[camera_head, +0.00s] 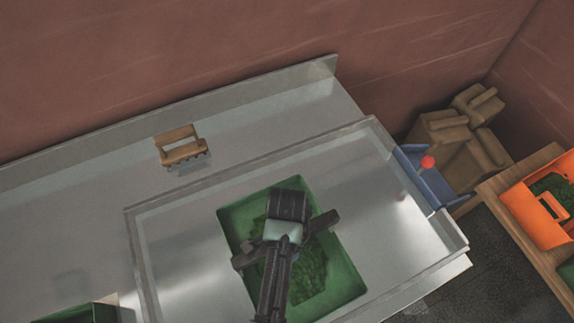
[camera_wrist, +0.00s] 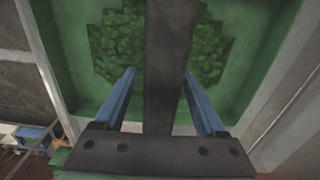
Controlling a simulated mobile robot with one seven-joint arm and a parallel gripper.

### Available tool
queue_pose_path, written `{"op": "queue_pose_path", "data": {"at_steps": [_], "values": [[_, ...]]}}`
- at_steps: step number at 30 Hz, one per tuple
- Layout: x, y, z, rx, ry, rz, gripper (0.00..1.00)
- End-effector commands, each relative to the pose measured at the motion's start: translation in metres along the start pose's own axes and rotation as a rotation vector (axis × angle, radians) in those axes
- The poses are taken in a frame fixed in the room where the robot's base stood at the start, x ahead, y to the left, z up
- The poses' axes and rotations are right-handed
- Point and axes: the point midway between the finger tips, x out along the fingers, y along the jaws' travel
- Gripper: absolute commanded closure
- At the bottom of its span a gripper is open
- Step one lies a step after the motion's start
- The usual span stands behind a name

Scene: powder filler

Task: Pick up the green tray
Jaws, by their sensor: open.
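The green tray (camera_head: 235,225) sits on the raised metal surface at the lower middle of the head view. It holds a heap of darker green, crumbly material (camera_head: 310,270). My gripper (camera_head: 287,238) is over the tray and hides part of it. In the wrist view the green tray (camera_wrist: 262,85) fills most of the picture, with the green heap (camera_wrist: 120,50) at the top. My gripper (camera_wrist: 160,88) shows two blue fingers spread apart with nothing held between them. Whether the fingers touch the tray is unclear.
A wooden toothed piece (camera_head: 182,150) stands on the metal counter at the back. A blue part with a red ball (camera_head: 428,163) is at the right edge. An orange container (camera_head: 530,205) stands on a wooden table. Another green item (camera_head: 85,314) is at lower left.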

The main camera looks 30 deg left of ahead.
Motion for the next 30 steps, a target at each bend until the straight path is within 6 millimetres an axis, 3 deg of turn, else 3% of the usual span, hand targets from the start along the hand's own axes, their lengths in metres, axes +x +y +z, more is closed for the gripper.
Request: {"op": "queue_pose_path", "data": {"at_steps": [9,21,30], "values": [[0.0053,0.0001,0.0001,-0.001,0.0,-0.001,0.29],[0.0049,0.0,0.0001,-0.001,0.001,-0.001,1.0],[0.0048,0.0,0.0001,-0.001,0.001,-0.001,1.0]]}}
